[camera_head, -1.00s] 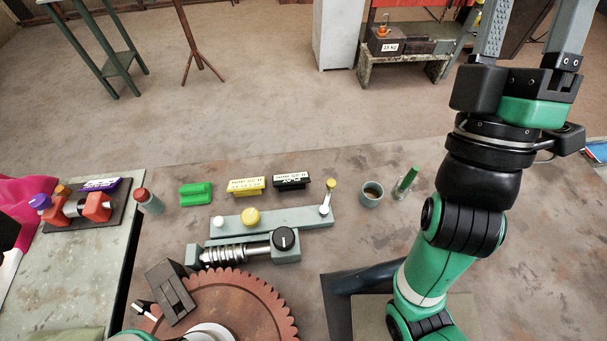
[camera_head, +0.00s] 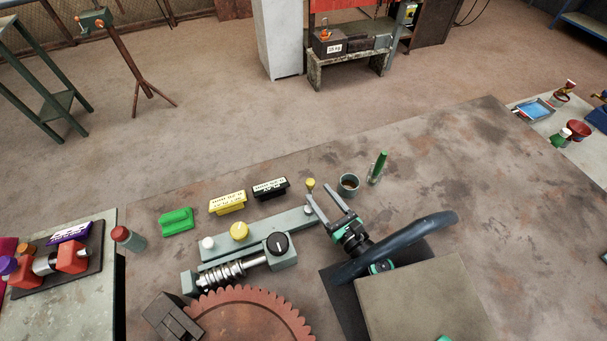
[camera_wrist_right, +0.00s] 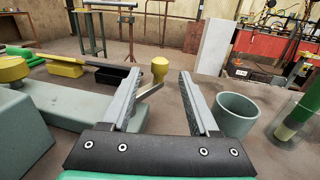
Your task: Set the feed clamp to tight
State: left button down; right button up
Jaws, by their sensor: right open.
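A small lever with a yellow knob (camera_head: 311,184) stands at the right end of a grey-green bar (camera_head: 263,227); I take it for the feed clamp, though no readable label confirms this. My right gripper (camera_head: 317,192) is open, with its fingertips close to the lever. In the right wrist view, the yellow knob (camera_wrist_right: 160,67) appears between the two open fingers (camera_wrist_right: 160,76), with a gap on each side. The lever's arm slopes down left, partly hidden by the left finger. The bar also carries a white knob (camera_head: 207,242) and a larger yellow knob (camera_head: 239,230). My left gripper is out of view.
A grey cup (camera_head: 348,184) and a green-capped glass tube (camera_head: 377,167) stand right of the fingers. A black dial (camera_head: 278,244), worm screw (camera_head: 226,273) and rusty gear (camera_head: 250,319) lie left. A dark curved tube (camera_head: 420,232) arches over my right wrist.

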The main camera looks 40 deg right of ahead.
aim_at(308, 180)
jog(key=w, duration=0.2)
jog(key=w+d, duration=0.1)
jog(key=w, duration=0.2)
jog(key=w+b, duration=0.1)
jog(key=w, duration=0.2)
jog(key=shift+w+d+r, duration=0.1)
jog(key=shift+w+d, duration=0.15)
jog(key=shift+d, duration=0.05)
jog(key=shift+c, duration=0.3)
grip_shut()
dwell(0.6)
